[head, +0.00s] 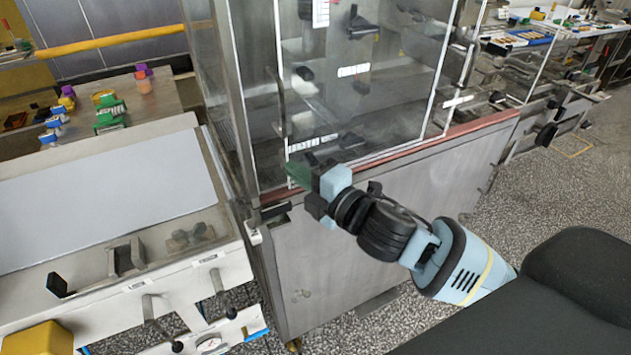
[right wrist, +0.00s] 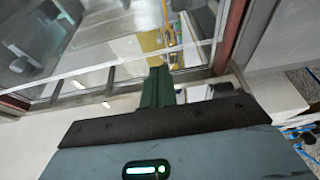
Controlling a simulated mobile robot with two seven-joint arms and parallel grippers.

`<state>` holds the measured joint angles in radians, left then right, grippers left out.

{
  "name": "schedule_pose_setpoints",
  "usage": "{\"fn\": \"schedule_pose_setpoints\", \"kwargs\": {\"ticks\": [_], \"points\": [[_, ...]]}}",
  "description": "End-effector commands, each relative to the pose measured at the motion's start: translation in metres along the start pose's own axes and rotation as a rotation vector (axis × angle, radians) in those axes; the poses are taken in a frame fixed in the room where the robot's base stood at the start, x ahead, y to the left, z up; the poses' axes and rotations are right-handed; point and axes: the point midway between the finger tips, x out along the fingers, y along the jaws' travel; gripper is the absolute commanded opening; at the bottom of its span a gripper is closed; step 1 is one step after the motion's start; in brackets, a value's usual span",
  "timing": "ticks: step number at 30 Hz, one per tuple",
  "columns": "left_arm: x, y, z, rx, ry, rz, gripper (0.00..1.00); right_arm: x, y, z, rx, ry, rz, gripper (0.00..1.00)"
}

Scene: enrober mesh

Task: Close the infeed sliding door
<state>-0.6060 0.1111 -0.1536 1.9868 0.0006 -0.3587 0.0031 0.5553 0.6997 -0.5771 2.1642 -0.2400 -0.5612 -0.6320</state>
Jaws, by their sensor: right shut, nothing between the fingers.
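A tall clear-panelled machine cabinet stands in the middle of the head view. Its front has a clear sliding panel (head: 390,95) with a pale right edge and a dark upright handle (head: 281,105) near its left side. I cannot tell for sure how far it stands open. My right gripper (head: 297,175) is shut and empty, its green fingers in front of the panel's lower left corner, just below the handle. In the right wrist view the shut green fingers (right wrist: 157,88) point at the cabinet's lower frame; contact cannot be told. My left gripper is not in view.
A reddish sill (head: 440,144) runs under the panel above a grey metal base (head: 370,230). A white-topped machine (head: 90,200) stands close on the left. A conveyor frame (head: 560,105) is at the right. Speckled floor (head: 540,200) is free at the right.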

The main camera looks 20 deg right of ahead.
Motion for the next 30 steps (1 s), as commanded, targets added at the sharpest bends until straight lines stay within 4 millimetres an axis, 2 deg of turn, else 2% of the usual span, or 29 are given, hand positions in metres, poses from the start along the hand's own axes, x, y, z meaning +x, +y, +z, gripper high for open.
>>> {"fn": "schedule_pose_setpoints", "kwargs": {"ticks": [3,10,23,26,30], "points": [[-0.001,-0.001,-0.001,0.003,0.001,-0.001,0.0,0.015,0.001,0.0,0.0,0.0,0.002,0.0],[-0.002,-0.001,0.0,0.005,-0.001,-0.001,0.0,0.027,0.0,0.0,0.0,0.0,0.0,0.0],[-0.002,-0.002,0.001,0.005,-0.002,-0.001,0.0,0.026,-0.001,0.002,-0.001,0.0,-0.001,0.0],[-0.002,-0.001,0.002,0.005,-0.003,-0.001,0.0,0.024,-0.001,0.009,-0.002,-0.001,-0.002,0.0],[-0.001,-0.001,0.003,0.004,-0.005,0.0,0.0,0.017,-0.002,0.028,-0.004,-0.003,-0.004,0.0]]}}
